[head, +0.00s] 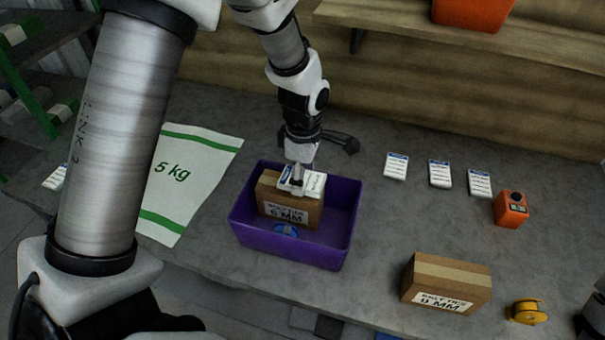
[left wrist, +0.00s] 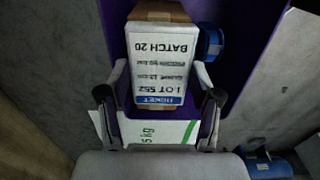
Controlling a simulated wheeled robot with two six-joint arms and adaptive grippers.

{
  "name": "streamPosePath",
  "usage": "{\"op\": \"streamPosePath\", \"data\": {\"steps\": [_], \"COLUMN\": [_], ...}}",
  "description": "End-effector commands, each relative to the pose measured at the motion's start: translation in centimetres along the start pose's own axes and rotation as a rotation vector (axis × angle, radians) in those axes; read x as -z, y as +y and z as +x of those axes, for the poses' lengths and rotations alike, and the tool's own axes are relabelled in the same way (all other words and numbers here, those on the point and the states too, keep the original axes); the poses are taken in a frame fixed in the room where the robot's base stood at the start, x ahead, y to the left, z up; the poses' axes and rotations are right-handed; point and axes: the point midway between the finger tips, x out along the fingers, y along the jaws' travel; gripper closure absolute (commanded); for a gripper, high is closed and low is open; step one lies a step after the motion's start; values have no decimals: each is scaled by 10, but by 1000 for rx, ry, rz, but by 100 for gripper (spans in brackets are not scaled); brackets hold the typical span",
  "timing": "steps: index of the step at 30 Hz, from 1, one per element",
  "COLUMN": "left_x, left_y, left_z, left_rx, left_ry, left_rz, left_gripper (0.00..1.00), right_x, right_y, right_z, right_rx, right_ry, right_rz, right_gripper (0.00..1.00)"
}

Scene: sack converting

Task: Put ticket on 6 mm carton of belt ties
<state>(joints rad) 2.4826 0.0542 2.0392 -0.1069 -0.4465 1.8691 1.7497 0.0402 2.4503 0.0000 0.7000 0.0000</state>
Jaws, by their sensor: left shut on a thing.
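The 6 mm carton of belt ties (head: 290,214) is a brown box standing in a purple bin (head: 296,247), its white label facing front. My left gripper (head: 299,178) is over the carton and shut on a white ticket with a blue band (head: 314,185). The ticket lies flat at the carton's top; I cannot tell whether it touches. In the left wrist view the ticket (left wrist: 158,62) reads LOT 552, BATCH 20 and covers most of the carton's top (left wrist: 158,11). My right gripper does not show.
A similar carton (head: 447,272) stands outside the bin at right, near a yellow spool (head: 527,311) and an orange device (head: 511,209). Several white tickets (head: 440,174) lie behind. A blue roll (head: 286,230) is in the bin. A 5 kg sack (head: 190,180) lies left.

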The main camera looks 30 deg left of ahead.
Motion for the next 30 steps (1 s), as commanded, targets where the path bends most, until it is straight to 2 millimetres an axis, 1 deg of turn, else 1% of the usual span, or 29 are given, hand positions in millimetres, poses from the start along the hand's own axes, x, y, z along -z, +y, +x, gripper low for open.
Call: {"op": "streamPosePath", "data": {"steps": [1,3,14,15,17,26,29,30], "left_x": [0,1,1,1,1,1,1,1], "left_y": [-1,-1,-1,-1,-1,-1,-1,0], "left_z": [8,16,23,23,22,22,16,13], "left_rx": [5,4,1,1,1,1,0,-1], "left_ry": [1,1,0,0,-1,-1,-1,-1], "left_rz": [0,1,-1,-1,-1,-1,-1,-1], "left_gripper": [71,71,71,33,12,11,11,11], "right_x": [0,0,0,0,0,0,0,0], "right_y": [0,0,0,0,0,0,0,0], "right_z": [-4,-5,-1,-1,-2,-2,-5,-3], "right_rx": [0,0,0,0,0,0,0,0], "right_ry": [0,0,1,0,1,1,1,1], "right_rz": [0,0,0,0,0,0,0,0], "right_gripper": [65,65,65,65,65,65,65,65]}}
